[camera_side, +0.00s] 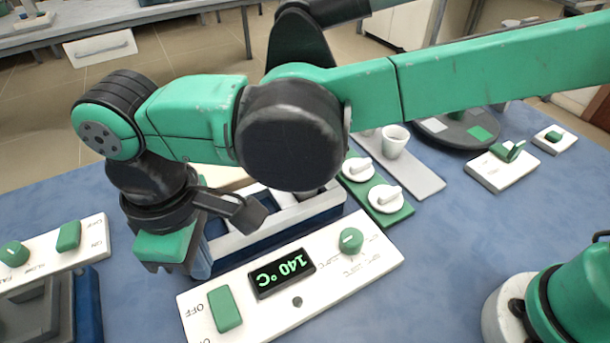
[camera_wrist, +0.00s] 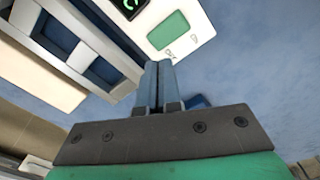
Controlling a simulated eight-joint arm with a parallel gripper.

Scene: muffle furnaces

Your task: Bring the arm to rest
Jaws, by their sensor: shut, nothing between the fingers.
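My gripper (camera_side: 201,266) points down at the left end of a furnace, just beyond its white control panel (camera_side: 325,287). In the wrist view my gripper's blue-grey fingers (camera_wrist: 158,68) are together with nothing between them. The panel has a green switch (camera_side: 224,308), a display (camera_side: 282,273) reading 140 °C and a green knob (camera_side: 351,240). In the wrist view the furnace's blue and white body (camera_wrist: 85,45) is at the upper left. My arm hides much of the furnace in the side view; I cannot tell whether the fingers touch it.
A device with a knob and switch (camera_side: 68,236) stands at the left. Two white knobs on a green plate (camera_side: 398,216), a white cup (camera_side: 394,141) and a dark round plate (camera_side: 455,130) are behind the panel.

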